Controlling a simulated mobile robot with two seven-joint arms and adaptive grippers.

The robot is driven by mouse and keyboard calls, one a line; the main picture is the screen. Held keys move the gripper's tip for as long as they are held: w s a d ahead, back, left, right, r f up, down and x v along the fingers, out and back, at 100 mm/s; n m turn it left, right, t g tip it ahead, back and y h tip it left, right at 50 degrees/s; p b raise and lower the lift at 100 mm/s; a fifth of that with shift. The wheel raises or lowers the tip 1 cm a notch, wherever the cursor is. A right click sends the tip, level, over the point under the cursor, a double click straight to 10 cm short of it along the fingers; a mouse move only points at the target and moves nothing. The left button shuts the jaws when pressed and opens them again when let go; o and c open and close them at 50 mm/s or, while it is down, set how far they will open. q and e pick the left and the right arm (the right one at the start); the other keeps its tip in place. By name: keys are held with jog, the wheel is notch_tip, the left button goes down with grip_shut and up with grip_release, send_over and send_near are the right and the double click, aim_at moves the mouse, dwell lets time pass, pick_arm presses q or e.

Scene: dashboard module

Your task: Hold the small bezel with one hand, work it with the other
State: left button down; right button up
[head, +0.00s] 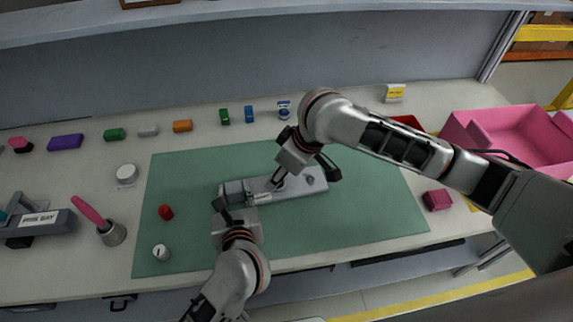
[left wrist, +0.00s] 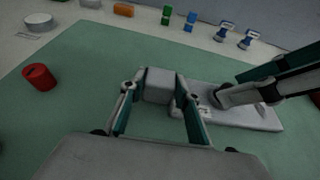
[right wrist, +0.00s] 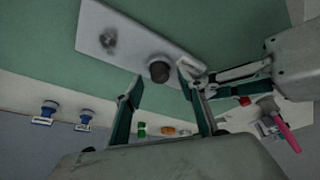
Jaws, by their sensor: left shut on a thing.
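The small bezel is a flat light-grey plate (head: 295,190) lying on the green mat, with a raised block at its left end in the head view. It also shows in the left wrist view (left wrist: 245,118) and right wrist view (right wrist: 128,38). My left gripper (left wrist: 157,90) is shut on the raised end block. My right gripper (right wrist: 160,88) is open above the plate, fingers spread. A dark round knob (right wrist: 159,71) stands just beyond the gap between its fingertips; contact cannot be told. A second, greyer round feature (right wrist: 108,41) lies farther along the plate.
On the mat (head: 375,220) are a red cylinder (head: 166,212) and a white round knob (head: 161,252). A pink-handled tool (head: 92,213) stands at the left. Small coloured parts line the back. A pink bin (head: 510,140) and a crimson block (head: 437,200) are at the right.

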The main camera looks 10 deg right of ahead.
jog(key=shift+w+a+f, duration=0.15)
jog(key=shift+a+f, duration=0.05)
jog(key=shift+f, duration=0.45)
grip_shut()
jog(key=shift+r, duration=0.25)
jog(key=shift+r, duration=2.85)
pick_arm(q)
jog(key=c, duration=1.4)
grip_release()
